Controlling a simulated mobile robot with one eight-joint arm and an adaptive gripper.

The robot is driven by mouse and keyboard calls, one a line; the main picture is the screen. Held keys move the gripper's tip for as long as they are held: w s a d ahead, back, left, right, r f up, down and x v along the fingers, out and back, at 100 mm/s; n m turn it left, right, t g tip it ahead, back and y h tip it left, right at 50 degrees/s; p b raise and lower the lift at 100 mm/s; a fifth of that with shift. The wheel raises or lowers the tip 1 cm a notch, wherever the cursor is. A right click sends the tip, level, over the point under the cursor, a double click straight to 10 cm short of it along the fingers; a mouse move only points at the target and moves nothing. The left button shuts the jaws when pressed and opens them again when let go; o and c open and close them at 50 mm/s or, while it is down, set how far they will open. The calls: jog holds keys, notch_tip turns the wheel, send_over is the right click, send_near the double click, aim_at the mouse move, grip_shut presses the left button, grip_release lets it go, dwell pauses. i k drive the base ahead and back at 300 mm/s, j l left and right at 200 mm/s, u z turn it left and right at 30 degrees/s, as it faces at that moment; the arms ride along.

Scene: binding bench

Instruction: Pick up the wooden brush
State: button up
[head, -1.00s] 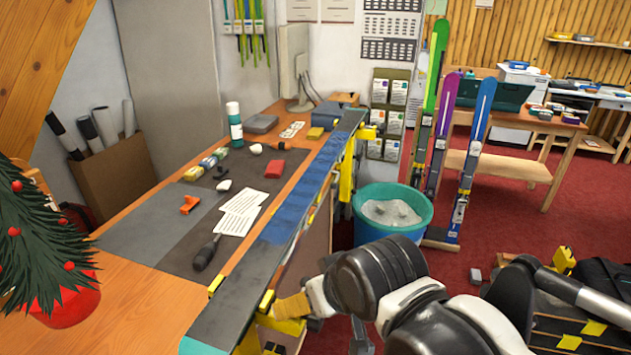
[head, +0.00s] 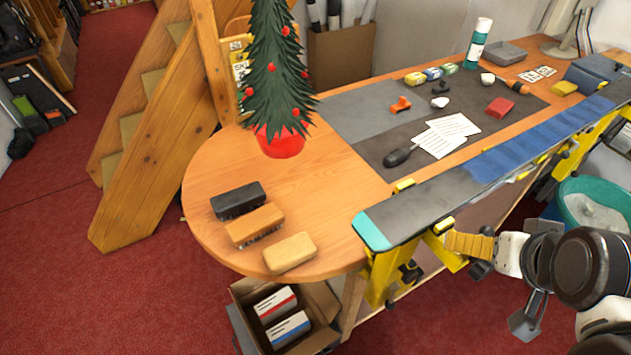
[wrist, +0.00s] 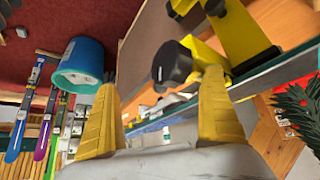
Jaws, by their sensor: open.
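On the rounded near end of the bench lie three blocks side by side. The middle one is an orange-brown wooden brush (head: 255,224) with dark bristles showing underneath. A paler wooden block (head: 290,252) lies nearer the table edge; I see no clear bristles on it. A black block-shaped brush (head: 238,200) lies behind. My gripper (head: 450,242) is right of them, beside the yellow clamp under the ski's front end, well apart from the brush. In the wrist view its yellow fingers (wrist: 160,115) are spread and empty, facing a black knob and yellow clamp. The brush does not show there.
A ski (head: 430,208) in yellow clamps (head: 380,280) runs along the bench edge, between my gripper and the brushes. A small decorated tree (head: 275,75) in a red pot stands behind them. An open cardboard box (head: 322,300) sits below the table end. Red floor is free at left.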

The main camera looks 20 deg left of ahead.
aim_at(255, 223)
jog(key=k+u, duration=0.3)
jog(key=i+u, duration=0.1)
jog(key=u, duration=0.35)
jog(key=i+u, duration=0.1)
jog(key=u, duration=0.35)
jog(key=l+u, duration=0.15)
jog(key=u, duration=0.3)
jog(key=i, duration=0.05)
